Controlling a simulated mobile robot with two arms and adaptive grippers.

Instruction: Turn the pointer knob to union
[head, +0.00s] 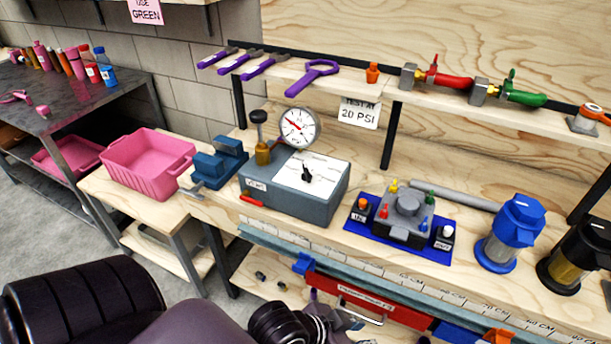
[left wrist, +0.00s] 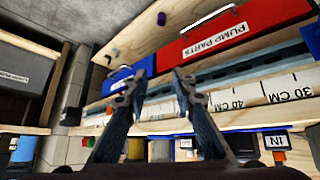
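The pointer knob (head: 307,174) is a small black pointer on a white marked plate, on the sloping face of a grey-blue test box (head: 283,201) on the bench. The dial lettering is too small to read. My left gripper (left wrist: 159,78) shows in the left wrist view with its two fingers spread apart and nothing between them. It is in front of the bench edge with the ruler strip, apart from the knob. In the head view my left arm lies low at the bottom left, below the box. The knob is not seen in the left wrist view. My right gripper is not in view.
A round pressure gauge (head: 299,127) and a brass pump handle stand behind the box. A blue vise (head: 216,162) is left of it. A grey valve block (head: 406,213) on a blue mat is right. A shelf with tools (head: 312,77) runs above. A red parts bin (left wrist: 230,35) sits below the bench.

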